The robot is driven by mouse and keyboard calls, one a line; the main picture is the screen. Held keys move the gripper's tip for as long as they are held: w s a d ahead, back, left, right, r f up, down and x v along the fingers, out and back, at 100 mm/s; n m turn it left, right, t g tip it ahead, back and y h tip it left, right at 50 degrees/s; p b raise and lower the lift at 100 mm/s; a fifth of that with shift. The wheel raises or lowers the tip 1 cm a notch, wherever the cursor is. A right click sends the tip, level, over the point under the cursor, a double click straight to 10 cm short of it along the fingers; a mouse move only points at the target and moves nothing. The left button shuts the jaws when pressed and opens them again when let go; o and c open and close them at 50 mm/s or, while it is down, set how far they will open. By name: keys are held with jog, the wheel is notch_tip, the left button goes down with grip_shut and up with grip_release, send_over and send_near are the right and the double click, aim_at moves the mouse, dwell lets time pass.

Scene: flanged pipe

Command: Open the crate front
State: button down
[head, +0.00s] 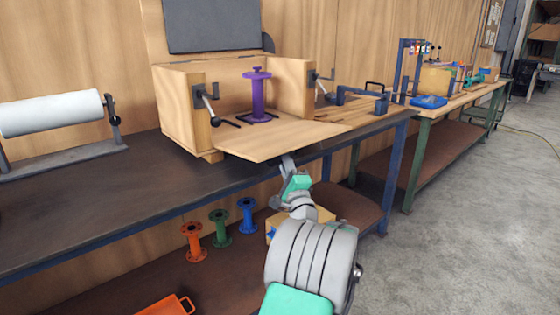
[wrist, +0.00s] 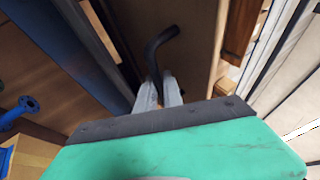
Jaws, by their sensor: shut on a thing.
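The wooden crate (head: 183,108) stands on the dark workbench. Its front (head: 280,138) is folded down and lies roughly level, reaching out past the bench's near edge. A purple flanged pipe (head: 258,97) stands upright inside the crate. My gripper (head: 287,162) is at the near edge of the lowered front, partly hidden beneath it. In the wrist view my gripper (wrist: 159,92) is shut on a black bent handle (wrist: 158,48) against the tan panel. The handle is hidden in the head view.
Clamps with levers (head: 207,104) sit on the crate's side walls. A dark lid (head: 213,27) stands raised behind. A white roll (head: 52,113) lies at left. Orange (head: 194,243), green (head: 219,229) and blue (head: 247,216) flanged pipes stand on the lower shelf. Bare floor (head: 450,235) lies right.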

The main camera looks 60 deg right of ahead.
jog(key=shift+f, duration=0.45)
jog(key=c, duration=1.5)
grip_release()
jog(key=shift+w, duration=0.1)
jog(key=b+v, duration=0.1)
jog(key=v, duration=0.6)
jog(key=shift+s+a+f, duration=0.2)
jog(key=shift+s+a, duration=0.05)
jog(key=shift+a, duration=0.05)
